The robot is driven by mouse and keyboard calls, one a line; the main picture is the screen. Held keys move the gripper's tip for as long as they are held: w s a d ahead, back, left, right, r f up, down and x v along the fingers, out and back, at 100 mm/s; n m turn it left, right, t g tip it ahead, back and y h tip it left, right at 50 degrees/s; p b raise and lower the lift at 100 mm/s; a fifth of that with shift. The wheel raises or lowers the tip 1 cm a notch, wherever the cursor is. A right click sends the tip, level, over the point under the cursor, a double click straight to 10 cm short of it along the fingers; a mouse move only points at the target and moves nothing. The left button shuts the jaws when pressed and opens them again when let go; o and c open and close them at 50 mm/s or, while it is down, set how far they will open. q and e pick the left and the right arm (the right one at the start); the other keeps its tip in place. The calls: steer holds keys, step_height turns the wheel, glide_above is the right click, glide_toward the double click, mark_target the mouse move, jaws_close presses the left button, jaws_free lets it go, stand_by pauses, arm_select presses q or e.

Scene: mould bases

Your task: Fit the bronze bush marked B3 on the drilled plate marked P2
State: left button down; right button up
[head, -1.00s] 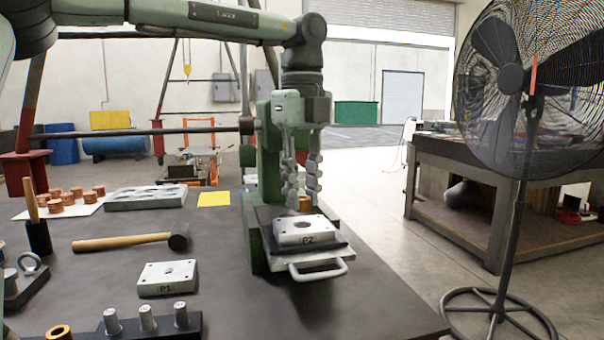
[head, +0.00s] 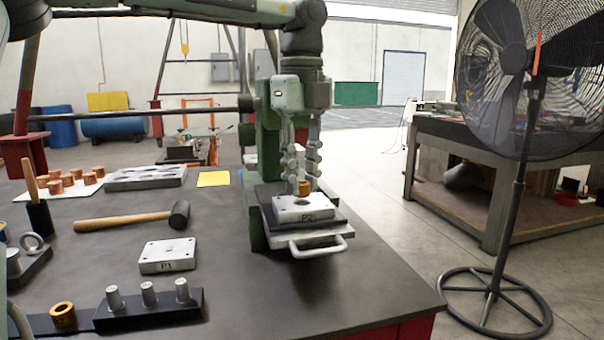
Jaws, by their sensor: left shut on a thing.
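The drilled plate P2 (head: 313,216) lies flat on a dark pad on the green press, its mark facing me. My left gripper (head: 304,183) points down over it, shut on a bronze bush (head: 304,188). The bush appears just above the rear part of the plate's top. I cannot tell whether it touches the plate, and I cannot read a mark on it. My right gripper is not in view.
Plate P1 (head: 168,262), a mallet (head: 130,221) and a black block with steel pins (head: 150,316) lie on the bench left of the press. Another bush (head: 63,318) stands at the front left. Several bushes stand on a white sheet (head: 45,196) behind.

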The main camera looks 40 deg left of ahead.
arm_select(q)
steer(key=shift+f+b, duration=0.6)
steer(key=shift+f, duration=0.2)
stand_by(0.4)
steer(key=c, duration=1.3)
jaws_free()
steer(key=shift+o, duration=0.2)
step_height(320, 180, up, 12)
